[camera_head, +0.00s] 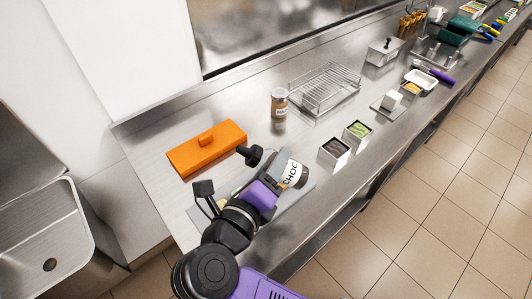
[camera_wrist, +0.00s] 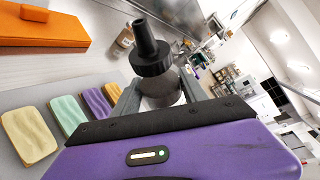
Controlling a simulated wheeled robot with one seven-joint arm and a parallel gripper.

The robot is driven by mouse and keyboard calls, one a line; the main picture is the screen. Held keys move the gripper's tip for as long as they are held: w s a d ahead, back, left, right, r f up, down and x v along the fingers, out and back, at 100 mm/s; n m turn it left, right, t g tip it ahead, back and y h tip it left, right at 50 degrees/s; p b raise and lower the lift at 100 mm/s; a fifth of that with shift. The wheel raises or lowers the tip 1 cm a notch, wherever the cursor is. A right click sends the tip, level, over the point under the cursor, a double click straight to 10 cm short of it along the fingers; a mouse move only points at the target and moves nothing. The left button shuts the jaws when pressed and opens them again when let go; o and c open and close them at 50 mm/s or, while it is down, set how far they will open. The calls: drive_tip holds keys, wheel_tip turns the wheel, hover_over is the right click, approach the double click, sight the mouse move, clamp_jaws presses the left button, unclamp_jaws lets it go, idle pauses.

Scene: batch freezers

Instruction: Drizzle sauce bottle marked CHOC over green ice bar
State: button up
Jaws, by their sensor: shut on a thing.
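My gripper (camera_head: 273,180) is shut on the white bottle marked CHOC (camera_head: 290,171). The bottle is tipped over in the air, with its black nozzle (camera_head: 250,155) toward the left. In the wrist view the nozzle (camera_wrist: 148,45) stands out beyond the fingers (camera_wrist: 160,92). The green ice bar (camera_wrist: 69,114) lies in a row on a grey tray (camera_wrist: 18,98), between a cream bar (camera_wrist: 30,134) and a purple bar (camera_wrist: 97,102). A yellow bar (camera_wrist: 117,91) is at the row's end. In the head view my arm hides most of the bars. No sauce shows on the green bar.
An orange lidded box (camera_head: 207,147) lies behind the tray. A labelled jar (camera_head: 279,103) and a wire rack (camera_head: 325,88) stand farther back. Two small square tubs, one dark (camera_head: 335,150) and one green (camera_head: 357,131), stand to the right. The counter between jar and tubs is clear.

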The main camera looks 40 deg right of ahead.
drive_tip(key=f+n+h+p, duration=0.1)
drive_tip(key=n, duration=0.2)
drive_tip(key=f+n+t+h+p, duration=0.1)
drive_tip(key=f+n, duration=0.1)
drive_tip(key=n, duration=0.2)
drive_tip(key=f+n+h+p, duration=0.1)
drive_tip(key=n+h+p, duration=0.1)
drive_tip(key=n, duration=0.2)
drive_tip(key=shift+s+d+f+t, duration=0.15)
drive_tip(key=shift+s+t, duration=0.05)
drive_tip(key=shift+t, duration=0.1)
drive_tip(key=shift+w+a+r+n+t+h, duration=0.15)
drive_tip(key=shift+r+n+t, duration=0.15)
drive_tip(key=shift+n, duration=0.5)
drive_tip(key=shift+w+a+r+n+t+h, duration=0.2)
drive_tip(key=shift+n+t, duration=0.2)
drive_tip(key=shift+n, duration=0.4)
drive_tip(key=shift+s+a, duration=0.1)
drive_tip(key=shift+s, duration=0.05)
drive_tip(key=shift+m, duration=0.3)
drive_tip(key=shift+f+m+g+b, duration=0.1)
drive_tip(key=shift+m+g+b, duration=0.35)
drive_tip(key=shift+m, duration=0.25)
drive_tip(key=shift+m+g+b, duration=0.45)
drive_tip(key=shift+m+b, duration=0.25)
drive_tip(key=shift+m, duration=0.6)
